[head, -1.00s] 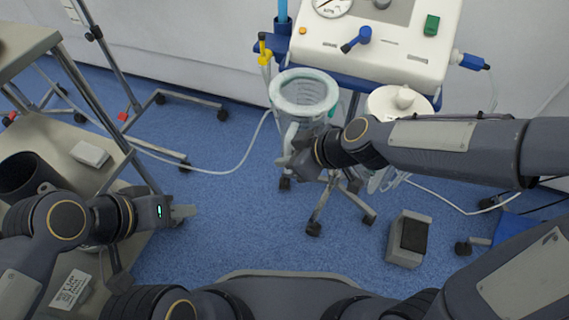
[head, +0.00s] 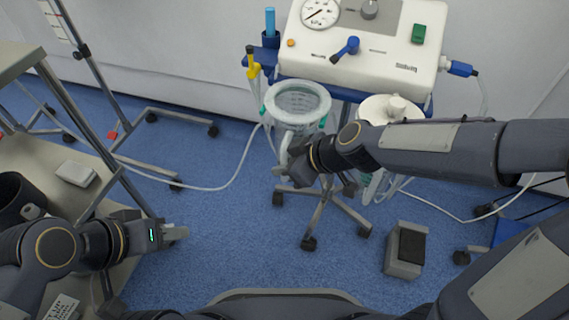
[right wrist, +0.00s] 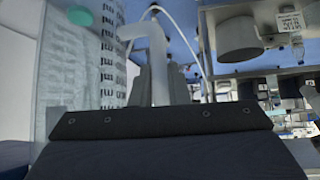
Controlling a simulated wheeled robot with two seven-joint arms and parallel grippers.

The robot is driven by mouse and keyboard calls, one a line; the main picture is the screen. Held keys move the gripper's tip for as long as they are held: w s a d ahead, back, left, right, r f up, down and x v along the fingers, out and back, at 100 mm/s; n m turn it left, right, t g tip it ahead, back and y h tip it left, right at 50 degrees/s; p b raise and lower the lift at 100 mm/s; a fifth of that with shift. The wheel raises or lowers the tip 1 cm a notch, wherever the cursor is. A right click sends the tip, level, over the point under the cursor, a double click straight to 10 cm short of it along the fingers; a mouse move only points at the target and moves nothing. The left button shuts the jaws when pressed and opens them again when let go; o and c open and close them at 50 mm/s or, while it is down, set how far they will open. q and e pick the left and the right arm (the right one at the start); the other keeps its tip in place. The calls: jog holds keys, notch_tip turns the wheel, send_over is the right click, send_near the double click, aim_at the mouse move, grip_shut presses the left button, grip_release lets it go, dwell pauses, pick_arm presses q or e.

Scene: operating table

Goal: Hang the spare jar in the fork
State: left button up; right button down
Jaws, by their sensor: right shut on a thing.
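The spare jar (head: 298,122) is clear with a pale green rim and looks open at the top. It is upright at the front left of the white suction unit (head: 365,48). My right gripper (head: 292,165) is shut on its pale handle, on the near side. In the right wrist view, the handle (right wrist: 158,65) stands between the fingers (right wrist: 160,85), and the jar's marked wall (right wrist: 85,65) fills the left. The fork cannot be made out; whether the jar touches it cannot be told. My left gripper (head: 175,234) is by the cart, its jaw gap unclear.
A white-lidded jar (head: 388,108) is at the unit's front right, partly behind my right forearm. A yellow-topped fitting (head: 252,62) and blue tube (head: 270,22) are at its left. A wheeled stand (head: 322,205), hoses and a grey pedal (head: 405,250) are below. Left is a cart (head: 40,150).

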jog(key=c, duration=1.3)
grip_release()
jog(key=shift+s, duration=0.1)
jog(key=p+v, duration=0.3)
jog(key=v, duration=0.4)
jog(key=shift+s+d+r, duration=0.1)
jog(key=shift+d+r, duration=0.1)
jog(key=shift+r, duration=0.15)
